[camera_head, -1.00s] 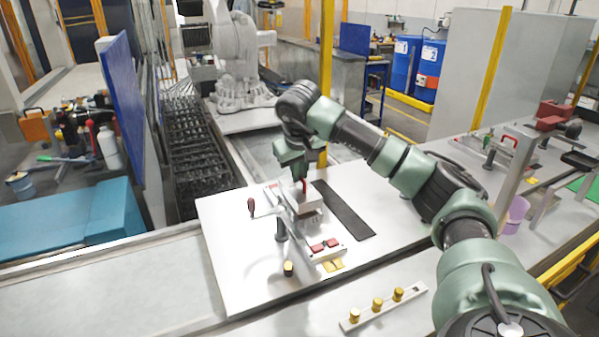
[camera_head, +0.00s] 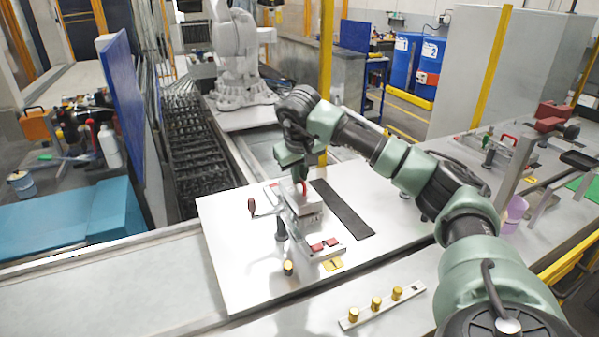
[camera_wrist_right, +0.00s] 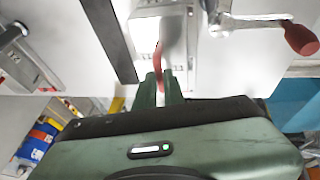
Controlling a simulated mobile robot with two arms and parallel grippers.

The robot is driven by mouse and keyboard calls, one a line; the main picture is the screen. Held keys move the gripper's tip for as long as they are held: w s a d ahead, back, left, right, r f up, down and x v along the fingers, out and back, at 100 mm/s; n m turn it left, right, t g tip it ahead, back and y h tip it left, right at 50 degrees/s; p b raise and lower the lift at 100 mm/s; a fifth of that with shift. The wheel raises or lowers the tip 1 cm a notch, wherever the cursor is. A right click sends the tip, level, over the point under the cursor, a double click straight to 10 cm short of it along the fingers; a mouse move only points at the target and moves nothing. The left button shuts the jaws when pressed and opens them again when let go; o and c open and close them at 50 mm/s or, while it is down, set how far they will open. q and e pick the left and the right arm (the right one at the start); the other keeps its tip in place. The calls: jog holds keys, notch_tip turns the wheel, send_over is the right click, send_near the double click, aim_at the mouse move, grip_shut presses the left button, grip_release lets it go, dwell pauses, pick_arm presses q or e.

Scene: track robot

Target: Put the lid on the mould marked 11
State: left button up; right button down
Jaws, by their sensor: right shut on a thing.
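My right gripper (camera_head: 301,180) is shut on the red handle (camera_head: 303,187) of a pale grey lid (camera_head: 299,203). The lid is over the grey metal mould (camera_head: 312,221) on the white worktable. I cannot tell whether the lid rests fully on it. In the right wrist view, the gripper's two fingers (camera_wrist_right: 160,92) close around the red handle (camera_wrist_right: 158,62), above a light metal surface (camera_wrist_right: 178,75). The number on the mould is not readable. My left gripper is not in view.
A crank with a dark red knob (camera_head: 252,207) stands left of the mould. Red clamp pads (camera_head: 324,245) are in front of it, a dark strip (camera_head: 342,211) to the right. A brass-capped peg (camera_head: 288,267) and a rail with brass knobs (camera_head: 383,306) are nearer.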

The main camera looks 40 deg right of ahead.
jog(key=shift+f, duration=0.65)
dwell(0.8)
jog(key=c, duration=1.4)
grip_release()
jog(key=shift+c, duration=0.2)
jog(key=b+v, duration=0.2)
jog(key=v, duration=0.6)
jog(key=shift+f, duration=0.1)
